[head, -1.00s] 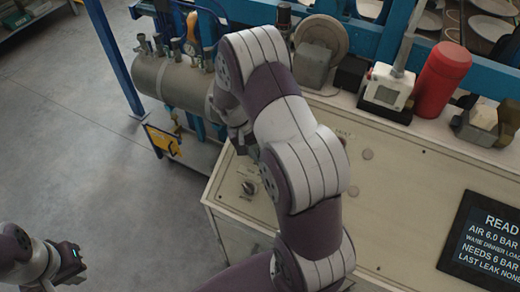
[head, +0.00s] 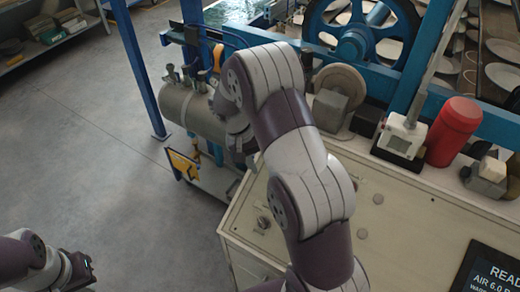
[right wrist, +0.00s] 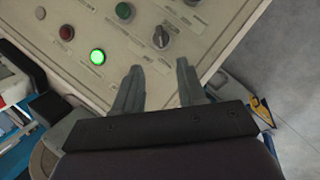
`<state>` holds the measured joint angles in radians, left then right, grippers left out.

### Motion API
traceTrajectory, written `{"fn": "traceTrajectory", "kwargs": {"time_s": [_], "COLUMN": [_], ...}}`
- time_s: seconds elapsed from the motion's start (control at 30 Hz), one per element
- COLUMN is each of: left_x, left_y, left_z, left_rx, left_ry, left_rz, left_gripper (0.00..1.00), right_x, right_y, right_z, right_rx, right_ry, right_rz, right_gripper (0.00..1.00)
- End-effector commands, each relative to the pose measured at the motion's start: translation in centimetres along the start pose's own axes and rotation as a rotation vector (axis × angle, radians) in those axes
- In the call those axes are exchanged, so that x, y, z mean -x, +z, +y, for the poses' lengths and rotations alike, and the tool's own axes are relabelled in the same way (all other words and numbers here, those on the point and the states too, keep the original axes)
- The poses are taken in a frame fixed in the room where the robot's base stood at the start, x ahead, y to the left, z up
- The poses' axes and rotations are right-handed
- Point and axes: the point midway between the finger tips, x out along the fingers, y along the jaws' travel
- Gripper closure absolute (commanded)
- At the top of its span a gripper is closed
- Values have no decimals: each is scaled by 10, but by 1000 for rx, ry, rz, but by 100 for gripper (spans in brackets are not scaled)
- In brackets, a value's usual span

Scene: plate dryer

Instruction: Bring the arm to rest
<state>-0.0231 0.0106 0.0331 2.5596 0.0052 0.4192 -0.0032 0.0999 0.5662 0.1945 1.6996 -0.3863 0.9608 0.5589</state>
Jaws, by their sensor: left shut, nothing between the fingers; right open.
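My right arm reaches across the middle of the head view. Its gripper (head: 246,160) is mostly hidden behind the arm, over the left edge of the cream control panel (head: 390,225). In the right wrist view the right gripper (right wrist: 160,85) has two fingers apart with nothing between them. The panel (right wrist: 215,30) lies beyond the fingers, with no contact visible. My left gripper (head: 85,272) is at the bottom left of the head view, shut and empty, above the grey floor.
The panel bears a lit green button (right wrist: 97,57) and a selector knob (right wrist: 160,38). A grey tank (head: 190,110) and a yellow bracket (head: 184,165) stand beyond the arm. A red cylinder (head: 453,132) stands on the panel's far side. The floor (head: 90,150) at left is clear.

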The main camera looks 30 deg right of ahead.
Motion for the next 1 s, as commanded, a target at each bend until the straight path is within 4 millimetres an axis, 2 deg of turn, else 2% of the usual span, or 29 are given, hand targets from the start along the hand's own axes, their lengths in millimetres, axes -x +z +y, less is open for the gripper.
{"fn": "traceTrajectory", "kwargs": {"time_s": [0.03, 0.53, 0.63, 0.67, 0.73, 0.9, 1.0], "left_x": [5, 3, 3, 3, -2, -46, -68], "left_y": [0, 0, 0, 0, 0, 6, 9], "left_z": [0, 0, 0, 0, 0, 0, 0], "left_rx": [0, 0, 0, 0, 0, 0, 0], "left_ry": [0, 0, 0, 0, 0, 0, 0], "left_rz": [-1, -1, -1, -1, -1, -1, -2], "left_gripper": [100, 100, 100, 100, 100, 100, 100], "right_x": [4, 3, 2, -5, -16, -28, -36], "right_y": [0, 0, -4, 2, 28, 103, 142], "right_z": [1, -1, -6, -12, -26, -54, -59], "right_rx": [0, 0, 62, 109, 211, 366, 383], "right_ry": [0, 0, -24, -52, -132, -299, -349], "right_rz": [-1, 0, 23, 22, 35, 185, 264], "right_gripper": [60, 60, 60, 60, 60, 60, 60]}}
